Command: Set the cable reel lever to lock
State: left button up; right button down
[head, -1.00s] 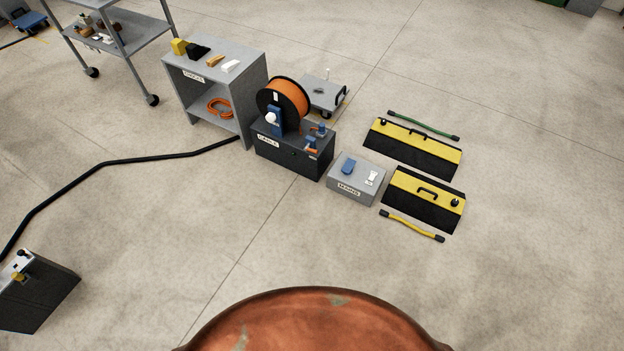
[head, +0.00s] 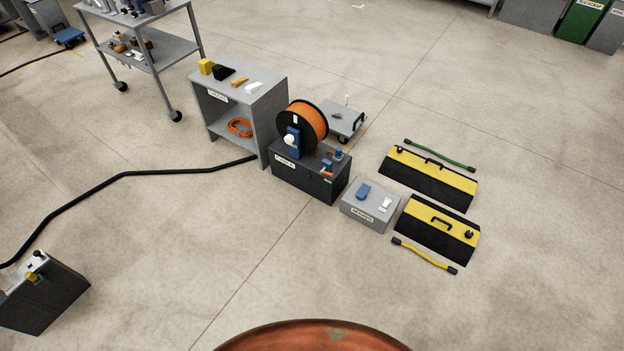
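The cable reel (head: 312,121) is an orange drum with black rims, held by a blue stand (head: 292,143) with a white round hub. It stands on a dark box (head: 300,176) labelled "CABLE". Small blue and orange parts (head: 327,168) sit on the box top to the right of the reel. They are too small to tell which is the lever or how it is set. Neither of my grippers shows in the head view.
A grey shelf (head: 265,100) stands left of the reel. A grey box (head: 370,210) and yellow-black ramps (head: 440,222) lie to the right. A black hose (head: 130,174) crosses the floor at left. A grey cart (head: 343,118) stands behind. Floor in front of the reel is clear.

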aim_at(322, 170)
jog(key=u, duration=0.65)
jog(key=i, duration=1.2)
jog(key=z, duration=0.2)
